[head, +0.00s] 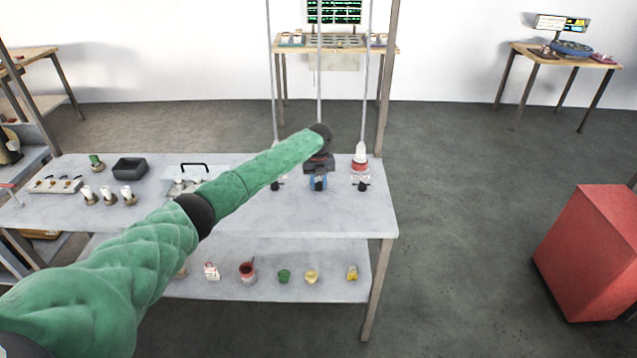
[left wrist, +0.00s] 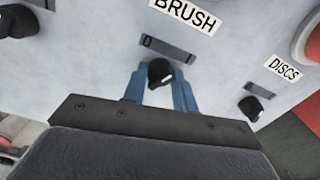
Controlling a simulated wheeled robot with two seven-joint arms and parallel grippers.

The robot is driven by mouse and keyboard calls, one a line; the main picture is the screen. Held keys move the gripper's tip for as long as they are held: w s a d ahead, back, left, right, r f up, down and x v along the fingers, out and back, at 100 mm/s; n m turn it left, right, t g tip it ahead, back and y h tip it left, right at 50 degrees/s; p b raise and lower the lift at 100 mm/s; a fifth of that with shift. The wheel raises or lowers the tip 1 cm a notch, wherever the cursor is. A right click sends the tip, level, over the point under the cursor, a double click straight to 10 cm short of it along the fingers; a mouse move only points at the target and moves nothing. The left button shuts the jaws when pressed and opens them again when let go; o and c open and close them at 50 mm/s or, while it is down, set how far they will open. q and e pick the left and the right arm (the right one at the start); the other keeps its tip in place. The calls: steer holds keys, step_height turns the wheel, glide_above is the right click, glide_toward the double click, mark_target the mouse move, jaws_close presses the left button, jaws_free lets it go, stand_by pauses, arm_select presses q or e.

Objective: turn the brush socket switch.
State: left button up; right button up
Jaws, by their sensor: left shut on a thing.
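In the left wrist view, the black brush switch knob (left wrist: 160,72) sits below the label reading BRUSH (left wrist: 187,14) and a dark plate (left wrist: 168,49) marked 0. My left gripper (left wrist: 160,88) has its two blue fingers on either side of this knob, shut on it. In the head view my left gripper (head: 318,182) is at the back right of the table, and its wrist and fingers hide most of the knob. My right gripper does not show in either view.
A DISCS switch knob (left wrist: 251,107) lies to the right, below a red-based object (head: 360,163). Another dark knob (head: 277,185) is to the left. Jars stand on the grey table (head: 352,220) at left. Hanging rods rise behind the switches. A red cabinet (head: 585,255) stands at far right.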

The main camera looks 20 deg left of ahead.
arm_select(q)
steer(key=n, duration=0.3)
steer(key=n+p, duration=0.1)
steer(key=n, duration=0.3)
steer(key=shift+r, duration=0.1)
steer(key=shift+n, duration=1.5)
steer(key=shift+n+p, duration=0.35)
steer(key=shift+n, duration=0.45)
steer(key=o, duration=0.7)
steer(key=shift+o, duration=1.4)
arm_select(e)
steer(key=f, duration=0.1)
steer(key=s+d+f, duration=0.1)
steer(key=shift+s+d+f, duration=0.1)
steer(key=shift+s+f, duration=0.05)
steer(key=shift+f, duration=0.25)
